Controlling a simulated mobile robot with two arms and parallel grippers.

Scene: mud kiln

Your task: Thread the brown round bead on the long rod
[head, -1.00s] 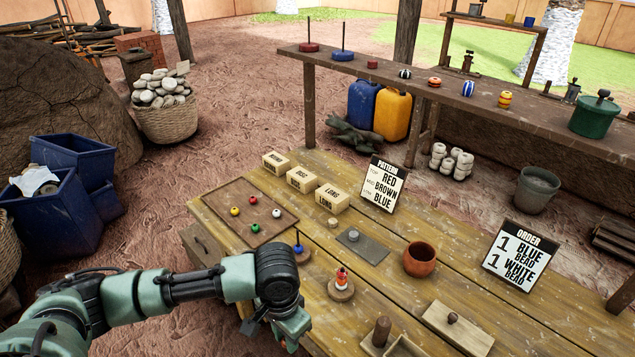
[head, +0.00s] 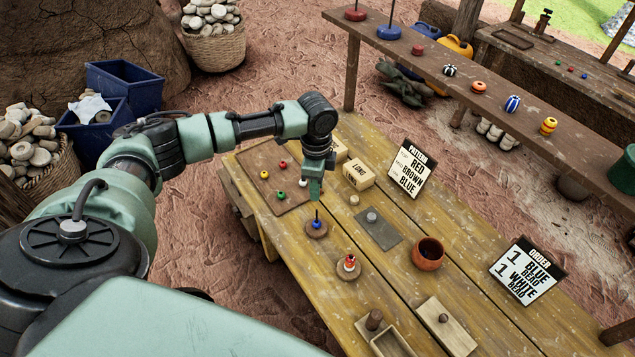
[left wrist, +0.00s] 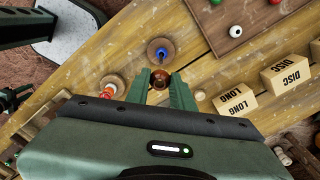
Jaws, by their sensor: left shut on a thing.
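My left gripper (head: 315,190) hangs above the worktable, just behind and above the thin upright rod (head: 317,214) in the head view. In the left wrist view the gripper (left wrist: 161,80) is shut on a brown round bead (left wrist: 160,78). The rod stands on a round wooden base (head: 318,233) with a blue bead (head: 316,224) low on it. This blue bead also shows in the left wrist view (left wrist: 161,51), beyond the fingertips and apart from the brown bead. My right gripper is not in view.
A second round base holds an orange and white stack (head: 349,263) nearby. A tray (head: 291,203) with loose coloured beads lies behind left. A LONG block (head: 358,175), pattern sign (head: 411,168), grey plate (head: 378,229), brown cup (head: 428,254) and order sign (head: 527,270) stand to the right.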

